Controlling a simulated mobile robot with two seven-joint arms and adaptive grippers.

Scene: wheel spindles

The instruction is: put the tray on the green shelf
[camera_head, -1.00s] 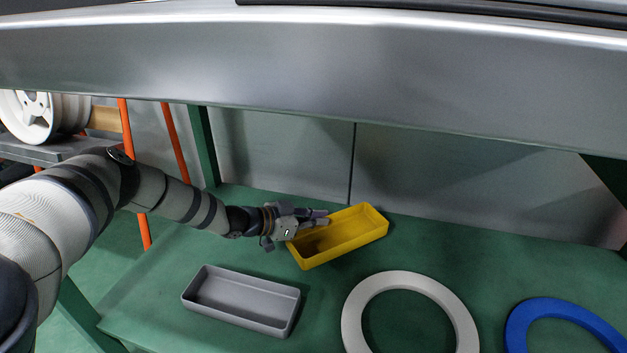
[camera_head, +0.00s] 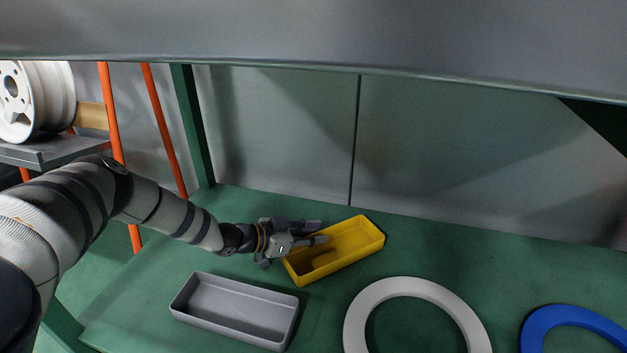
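The yellow tray (camera_head: 362,250) sits on the green shelf (camera_head: 237,262), turned at a slant, with its open side up. A grey tray (camera_head: 205,321) lies on the same shelf, nearer and to the left. My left gripper (camera_head: 324,232) is at the left end of the yellow tray. Its two fingers are spread, with a gap between them, over the tray's left end. I cannot tell whether a finger touches the rim. My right gripper is not in view.
A white ring (camera_head: 412,288) and a blue ring (camera_head: 572,315) lie on the shelf at the right. A grey metal beam (camera_head: 330,35) crosses the top. White wheels (camera_head: 45,95) stand on a rack at the left. The shelf behind the rings is clear.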

